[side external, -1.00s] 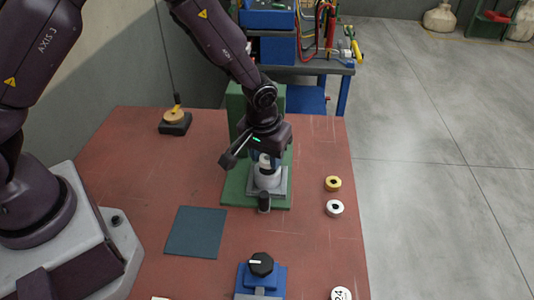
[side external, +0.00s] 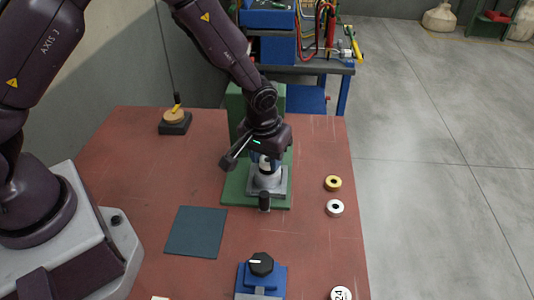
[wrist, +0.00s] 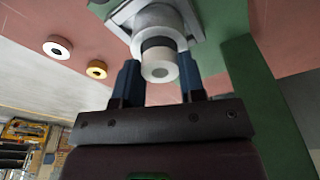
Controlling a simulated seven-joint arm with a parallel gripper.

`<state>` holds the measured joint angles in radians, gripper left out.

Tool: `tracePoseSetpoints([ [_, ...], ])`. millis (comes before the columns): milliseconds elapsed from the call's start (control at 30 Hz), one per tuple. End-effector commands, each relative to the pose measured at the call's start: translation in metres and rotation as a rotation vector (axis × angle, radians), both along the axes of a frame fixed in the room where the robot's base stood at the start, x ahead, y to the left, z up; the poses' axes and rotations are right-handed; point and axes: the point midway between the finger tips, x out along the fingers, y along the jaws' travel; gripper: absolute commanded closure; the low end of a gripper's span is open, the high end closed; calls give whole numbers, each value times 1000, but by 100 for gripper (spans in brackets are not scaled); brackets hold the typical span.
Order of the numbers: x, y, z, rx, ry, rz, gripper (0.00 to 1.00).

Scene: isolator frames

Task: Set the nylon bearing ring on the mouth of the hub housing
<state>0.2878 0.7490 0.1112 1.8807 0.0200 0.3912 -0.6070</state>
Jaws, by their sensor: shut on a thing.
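In the side view the housing (side external: 267,181) stands upright under my gripper (side external: 267,163). Its mouth is mostly hidden by the fingers and ring, so I cannot tell whether they touch.
A brass ring (side external: 332,183) and a white ring (side external: 334,208) lie to the right. A blue fixture with a black knob (side external: 261,264) stands in front. A dark mat (side external: 195,232) lies at left. The green upright (side external: 236,105) rises close behind my gripper.

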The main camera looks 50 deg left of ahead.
Motion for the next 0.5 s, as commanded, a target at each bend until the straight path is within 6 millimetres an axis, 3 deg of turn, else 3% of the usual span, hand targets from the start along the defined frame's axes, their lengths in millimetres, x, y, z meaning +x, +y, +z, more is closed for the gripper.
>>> tracePoseSetpoints([
  [500, 0, 0, -13, 0, 0, 0, 85],
])
